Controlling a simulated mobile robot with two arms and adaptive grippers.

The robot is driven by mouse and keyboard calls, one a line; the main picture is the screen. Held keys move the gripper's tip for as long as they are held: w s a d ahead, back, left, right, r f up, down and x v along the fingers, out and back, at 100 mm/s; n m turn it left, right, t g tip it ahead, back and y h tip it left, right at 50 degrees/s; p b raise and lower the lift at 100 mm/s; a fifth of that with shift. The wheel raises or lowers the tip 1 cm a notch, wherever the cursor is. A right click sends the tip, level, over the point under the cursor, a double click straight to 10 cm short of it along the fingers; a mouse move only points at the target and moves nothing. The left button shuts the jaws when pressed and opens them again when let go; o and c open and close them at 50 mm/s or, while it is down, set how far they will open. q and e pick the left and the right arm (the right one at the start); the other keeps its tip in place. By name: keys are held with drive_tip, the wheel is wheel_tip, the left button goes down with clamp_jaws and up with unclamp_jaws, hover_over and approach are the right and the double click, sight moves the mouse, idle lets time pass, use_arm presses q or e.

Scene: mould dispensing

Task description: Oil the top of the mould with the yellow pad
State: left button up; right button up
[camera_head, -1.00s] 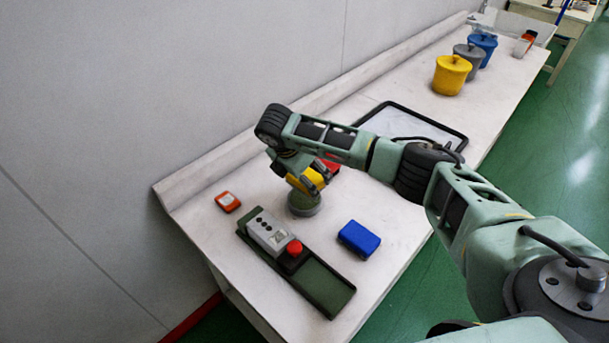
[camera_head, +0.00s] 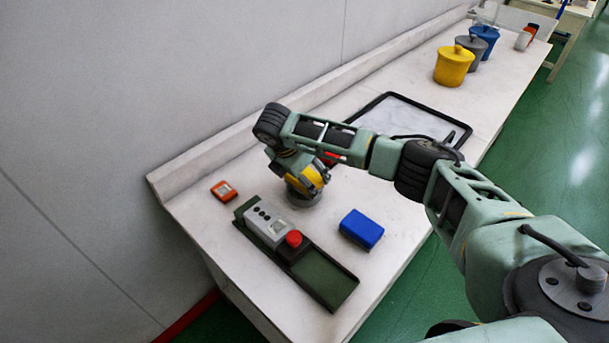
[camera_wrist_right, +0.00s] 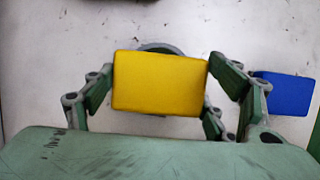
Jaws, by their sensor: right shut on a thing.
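The yellow pad (camera_head: 313,176) is held between the fingers of my right gripper (camera_head: 300,175). In the right wrist view the pad (camera_wrist_right: 160,83) fills the space between the two fingers. The mould, a round grey piece (camera_head: 302,198), stands on the bench right under the pad. The pad and gripper cover most of its top, and I cannot tell whether they touch. In the right wrist view only the mould's rim (camera_wrist_right: 160,47) shows behind the pad. My left gripper is not in view.
A blue block (camera_head: 361,229) lies right of the mould. A green tray (camera_head: 328,283) with a grey box and red button is in front. An orange-and-white item (camera_head: 223,192) lies left. A red object (camera_head: 330,158) is partly hidden behind the gripper. A black-rimmed tray (camera_head: 395,112) and lidded pots stand farther back.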

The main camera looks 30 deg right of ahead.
sight(310, 170)
drive_tip(key=shift+f, duration=0.5)
idle(0.6)
drive_tip(key=shift+s+f+p, duration=0.1)
drive_tip(key=shift+f+p, duration=0.05)
drive_tip(key=shift+p, duration=0.2)
idle(2.0)
wheel_tip(310, 170, up, 7)
drive_tip(key=p, duration=0.8)
idle(0.4)
idle(0.4)
